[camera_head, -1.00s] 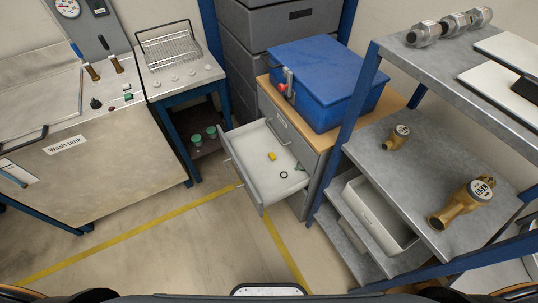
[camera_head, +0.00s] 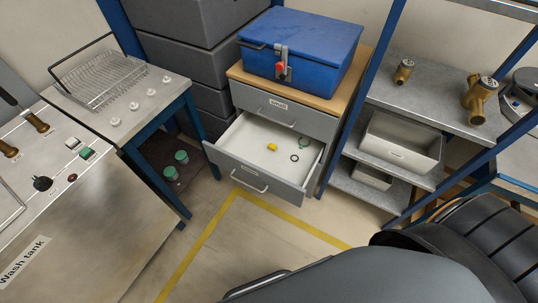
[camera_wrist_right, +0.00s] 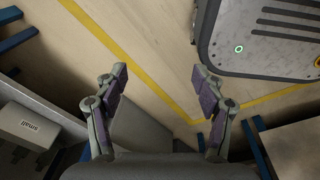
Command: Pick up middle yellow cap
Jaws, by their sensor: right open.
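A small yellow piece (camera_head: 272,147) lies on the white floor of the open drawer (camera_head: 236,158) in the head view. Whether it is one cap or more is too small to tell. A dark ring (camera_head: 294,158) and a thin green item (camera_head: 304,142) lie to its right. My right gripper (camera_wrist_right: 160,72) is open and empty in the right wrist view, with its fingers wide apart above the floor. The yellow piece does not show in that view. My left gripper is not in view.
A blue box (camera_head: 305,50) stands on the drawer cabinet. A rack table (camera_head: 135,105) is to the left, near the wash tank (camera_head: 75,220). A metal shelf (camera_head: 425,105) with brass meters and a grey bin (camera_head: 400,150) is to the right. Floor before the drawer is clear.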

